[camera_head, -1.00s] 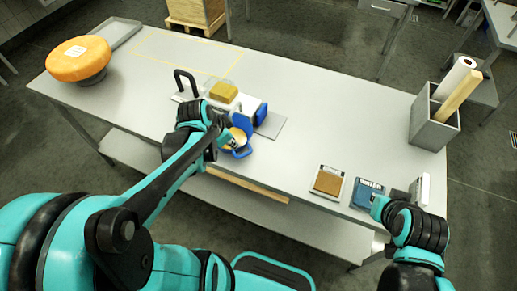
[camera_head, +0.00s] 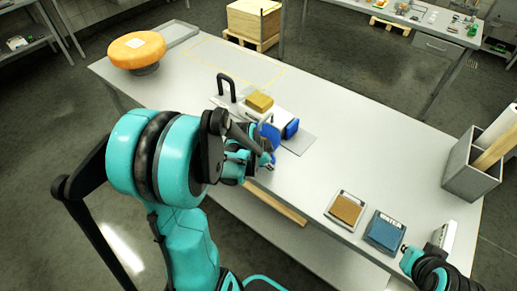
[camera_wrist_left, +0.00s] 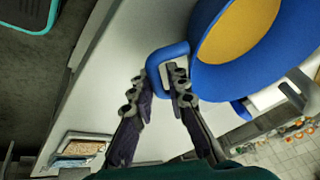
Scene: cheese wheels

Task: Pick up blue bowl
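The blue bowl (camera_wrist_left: 275,45) fills the upper right of the left wrist view. It has a yellow-orange inside and a blue loop handle (camera_wrist_left: 155,72). In the head view, the bowl (camera_head: 270,133) is mostly hidden behind my left gripper (camera_head: 266,161), at the table's front edge. In the wrist view, the fingers of my left gripper (camera_wrist_left: 158,90) are apart, one on either side of the handle's near part. Firm contact cannot be told. My right gripper (camera_head: 405,252) is at the lower right of the head view, beside the blue scale; its fingers are too small to judge.
A slicer with a black handle (camera_head: 226,88) and a yellow block (camera_head: 259,102) stands behind the bowl. A brown-topped pad (camera_head: 346,209) and blue scale (camera_head: 384,232) lie to the right. A cheese wheel (camera_head: 136,48) stands far left. A grey bin (camera_head: 470,168) stands right.

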